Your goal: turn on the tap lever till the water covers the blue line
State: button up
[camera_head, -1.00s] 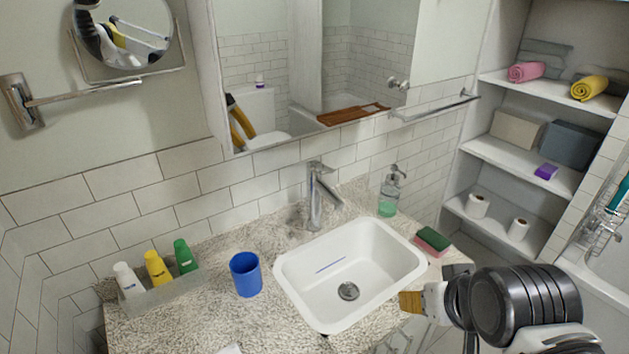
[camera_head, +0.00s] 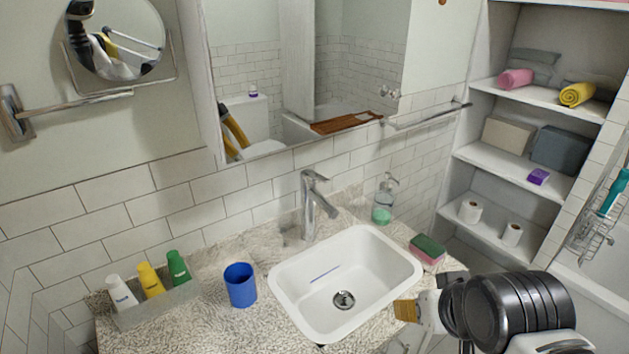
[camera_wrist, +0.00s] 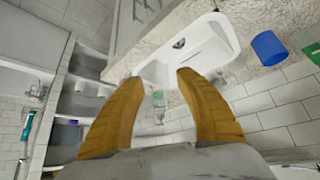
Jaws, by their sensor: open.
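The chrome tap (camera_head: 315,205) stands behind the white sink (camera_head: 288,312), with its lever on top. A short blue line (camera_head: 325,274) is marked on the inside of the basin, and no water shows in it. The sink (camera_wrist: 226,32) and its blue line (camera_wrist: 191,56) also show in the wrist view. My gripper (camera_head: 404,311) is at the right front of the sink, apart from the tap. In the wrist view its two yellow fingers (camera_wrist: 160,80) are spread wide with nothing between them. The tap is not clearly seen in the wrist view.
A blue cup (camera_head: 240,285) stands left of the sink. A soap dispenser (camera_head: 384,200) and a sponge (camera_head: 427,249) are at its right. A tray of bottles (camera_head: 160,305) is at the far left. Shelves (camera_head: 515,165) stand at the right. Space above the basin is clear.

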jog(key=n+t+y+p, duration=0.4)
jog(key=n+y+p, duration=0.3)
jog(key=y, duration=0.1)
send_near(326, 180)
jog(key=shift+h, duration=0.3)
jog(key=b+x, duration=0.3)
jog(key=x, duration=0.8)
jog(key=shift+w+a+r, duration=0.1)
jog(key=shift+w+a, duration=0.05)
jog(key=shift+a, duration=0.05)
jog(key=shift+c, duration=0.6)
